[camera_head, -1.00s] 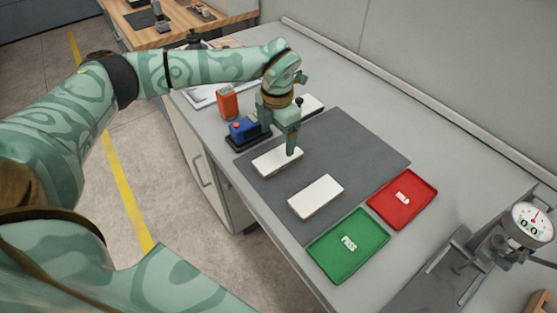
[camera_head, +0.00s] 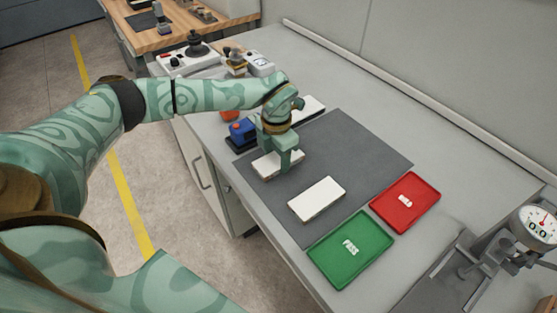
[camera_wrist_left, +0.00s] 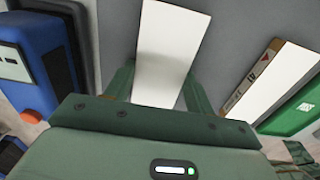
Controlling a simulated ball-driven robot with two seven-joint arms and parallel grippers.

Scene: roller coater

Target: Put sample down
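A white flat sample (camera_head: 268,169) lies at the left of the dark grey mat (camera_head: 365,150). My left gripper (camera_head: 280,168) is down over it. In the left wrist view the sample (camera_wrist_left: 168,50) runs between my two fingers (camera_wrist_left: 160,80), one at each long edge, with no clear gap; whether they press on it cannot be told. A second white sample (camera_head: 317,199) lies nearer the mat's front, apart from the gripper; in the wrist view it (camera_wrist_left: 275,85) has a marked side edge. My right gripper is not in view.
A green PASS tray (camera_head: 335,262) and a red tray (camera_head: 420,190) stand beside the mat. A blue device (camera_head: 241,130) stands close to my left gripper. A dial gauge (camera_head: 537,225) is at the right. Another white piece (camera_head: 308,107) lies behind. The mat's right part is clear.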

